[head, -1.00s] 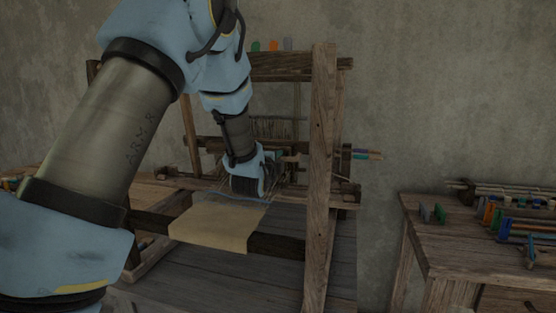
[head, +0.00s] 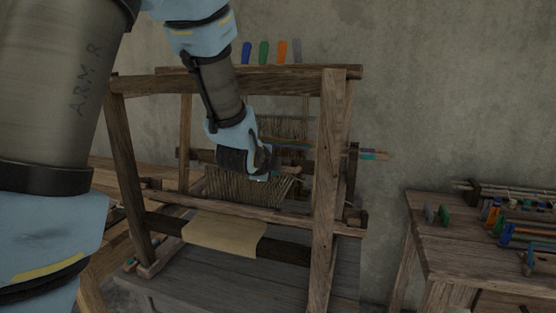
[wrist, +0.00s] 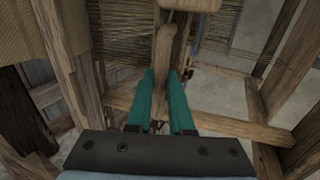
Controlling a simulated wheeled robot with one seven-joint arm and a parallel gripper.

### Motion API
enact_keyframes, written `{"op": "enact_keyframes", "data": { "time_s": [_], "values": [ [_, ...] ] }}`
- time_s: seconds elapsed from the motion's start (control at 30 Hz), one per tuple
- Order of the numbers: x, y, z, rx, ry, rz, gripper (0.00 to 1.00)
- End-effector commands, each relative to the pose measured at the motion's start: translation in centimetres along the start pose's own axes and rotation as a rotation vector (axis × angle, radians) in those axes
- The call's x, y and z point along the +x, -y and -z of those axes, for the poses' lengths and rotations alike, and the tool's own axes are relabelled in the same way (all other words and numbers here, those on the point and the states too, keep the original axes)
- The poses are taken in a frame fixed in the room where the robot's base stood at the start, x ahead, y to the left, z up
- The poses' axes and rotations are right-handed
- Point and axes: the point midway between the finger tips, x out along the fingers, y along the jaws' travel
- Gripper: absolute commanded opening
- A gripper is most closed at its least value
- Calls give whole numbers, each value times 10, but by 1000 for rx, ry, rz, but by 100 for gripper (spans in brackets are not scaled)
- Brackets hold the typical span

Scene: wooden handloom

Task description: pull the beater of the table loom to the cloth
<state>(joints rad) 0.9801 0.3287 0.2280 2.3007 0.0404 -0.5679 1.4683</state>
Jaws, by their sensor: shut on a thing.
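The table loom (head: 328,190) is a wooden frame standing ahead of me. Tan cloth (head: 222,238) is wrapped over its dark front beam. My gripper (head: 262,176) is inside the loom, above the pale warp threads (head: 245,188) and behind the cloth. In the wrist view, its teal fingers (wrist: 161,76) are shut on a narrow wooden upright piece (wrist: 165,45), which looks like part of the beater. The rest of the beater is hard to tell from the loom's bars, and my gripper hides part of it in the head view.
Loom posts and crossbars stand close around my gripper, with a top beam (head: 235,83) above. Colored pegs (head: 264,52) show over the top. A side table (head: 450,235) with tools stands at the right, with clear floor between.

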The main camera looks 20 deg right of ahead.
Motion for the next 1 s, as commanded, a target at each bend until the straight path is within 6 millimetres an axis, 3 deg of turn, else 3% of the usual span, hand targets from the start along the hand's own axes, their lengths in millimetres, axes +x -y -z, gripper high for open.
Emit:
{"op": "enact_keyframes", "data": {
  "time_s": [0.3, 0.33, 0.6, 1.0],
  "values": [
    [-4, -3, 0, 0, 0, -12, 0],
    [-4, -3, 0, 0, 0, -12, 21],
    [-3, -2, 0, 0, 0, -9, 50],
    [-12, -1, 0, 0, 0, -5, 50]
  ]
}}
